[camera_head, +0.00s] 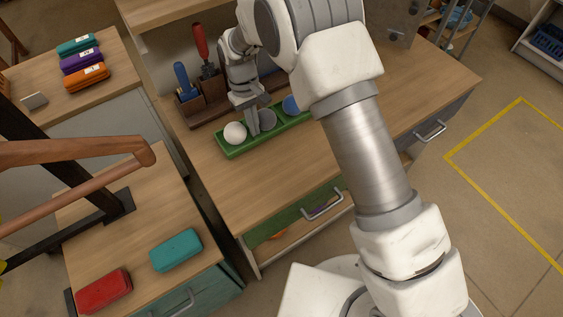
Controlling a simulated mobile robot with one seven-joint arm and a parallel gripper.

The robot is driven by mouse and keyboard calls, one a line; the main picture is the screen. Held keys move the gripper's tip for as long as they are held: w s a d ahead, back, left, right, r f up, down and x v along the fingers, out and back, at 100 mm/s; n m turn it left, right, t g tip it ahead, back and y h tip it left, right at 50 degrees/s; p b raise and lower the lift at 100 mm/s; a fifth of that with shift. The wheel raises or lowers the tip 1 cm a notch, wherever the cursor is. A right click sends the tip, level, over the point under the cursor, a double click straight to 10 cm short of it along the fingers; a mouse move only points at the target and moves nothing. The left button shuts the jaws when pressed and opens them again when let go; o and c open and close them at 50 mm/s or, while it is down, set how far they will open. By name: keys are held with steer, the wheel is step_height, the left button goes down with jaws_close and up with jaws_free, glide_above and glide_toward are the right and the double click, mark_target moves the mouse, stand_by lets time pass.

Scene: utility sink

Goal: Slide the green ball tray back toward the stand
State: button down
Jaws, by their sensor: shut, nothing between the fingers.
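The green ball tray (231,151) lies on the wooden bench top, close in front of the dark brown stand (205,112). A white ball (235,133) sits at the tray's left end and a blue ball (292,105) shows toward its right. A grey round shape (267,118) shows between them. My gripper (254,130) points down over the tray beside the white ball, with its fingers shut and nothing held. Whether the fingertips touch the tray cannot be told. My arm hides the tray's right end.
The stand holds a red-handled tool (201,45) and a blue-handled tool (182,78). The bench top (240,190) in front of the tray is clear. A drawer (290,236) below stands partly open. Teal (176,250) and red (103,291) cases lie on the left cabinet.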

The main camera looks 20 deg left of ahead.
steer(key=shift+w+a+f, duration=0.25)
steer(key=shift+a+f, duration=0.15)
steer(key=shift+w+a+r+p, duration=0.1)
steer(key=shift+r+p, duration=0.35)
steer(key=shift+r, duration=0.25)
step_height(320, 180, up, 17)
steer(key=w+a, duration=0.2)
steer(key=shift+f, duration=0.15)
steer(key=s+d+r+m+t+y, duration=0.1)
steer(key=d+r+m, duration=0.1)
steer(key=d+r, duration=0.7)
steer(key=s+d+r+m+t+y, duration=0.1)
steer(key=s+d+r+m+t, duration=0.3)
steer(key=d, duration=0.9)
steer(key=s+d+m+t, duration=0.1)
steer(key=s+d+m, duration=0.3)
steer(key=s+d, duration=1)
steer(key=d, duration=0.3)
steer(key=shift+f+t+h, duration=0.25)
steer(key=shift+t+h, duration=0.05)
steer(key=shift+t, duration=0.1)
